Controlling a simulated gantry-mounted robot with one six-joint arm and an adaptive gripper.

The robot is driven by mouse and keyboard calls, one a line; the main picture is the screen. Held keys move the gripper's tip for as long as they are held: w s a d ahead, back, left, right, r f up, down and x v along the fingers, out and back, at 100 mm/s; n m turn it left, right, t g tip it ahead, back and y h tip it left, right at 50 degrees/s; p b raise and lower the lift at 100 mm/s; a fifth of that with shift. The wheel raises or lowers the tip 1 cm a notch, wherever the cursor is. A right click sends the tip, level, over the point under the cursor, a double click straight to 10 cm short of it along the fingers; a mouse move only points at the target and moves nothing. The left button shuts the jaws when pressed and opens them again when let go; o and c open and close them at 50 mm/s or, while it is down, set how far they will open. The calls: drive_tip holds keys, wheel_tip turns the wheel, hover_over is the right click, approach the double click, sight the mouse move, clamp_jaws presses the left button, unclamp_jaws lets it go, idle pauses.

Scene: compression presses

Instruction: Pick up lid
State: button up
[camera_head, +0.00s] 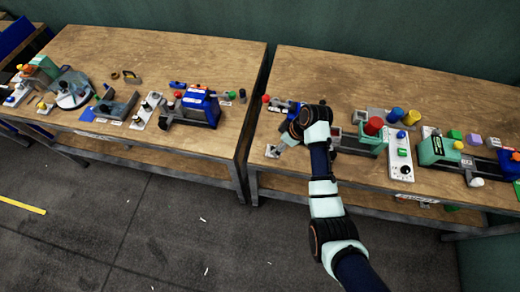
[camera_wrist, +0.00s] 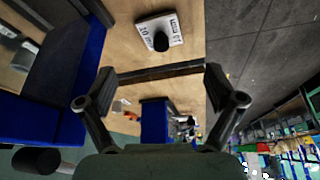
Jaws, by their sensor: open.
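A small white plate with a black knob and "10 mm" lettering, apparently the lid (camera_wrist: 176,25), lies flat on the wooden table in the wrist view. In the head view the lid (camera_head: 271,152) is near the front left corner of the right table. My gripper (camera_wrist: 160,76) is open, its two fingers spread wide with nothing held between them. The plate appears beyond the fingertips, apart from them. In the head view my wrist hangs over the left part of the right table, and my fingers are hard to make out there.
A blue press body (camera_wrist: 75,80) stands close by on the left in the wrist view. Red, blue and yellow knobbed devices (camera_head: 373,125) stand right of my wrist. A gap parts this table from the left table (camera_head: 225,70), which holds another blue press (camera_head: 198,105).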

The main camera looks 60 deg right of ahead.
sight(272, 149)
drive_tip(key=shift+s+f, duration=0.1)
drive_tip(key=shift+s, duration=0.05)
drive_tip(key=shift+b+x, duration=0.35)
drive_tip(key=shift+x, duration=0.65)
drive_tip(key=b+x, duration=0.2)
drive_tip(key=x, duration=0.3)
drive_tip(key=shift+a+f, duration=0.2)
drive_tip(key=c, duration=1.3)
drive_tip(key=shift+c, duration=0.2)
wheel_tip(272, 149, up, 20)
drive_tip(key=p, duration=0.5)
drive_tip(key=shift+a, duration=0.1)
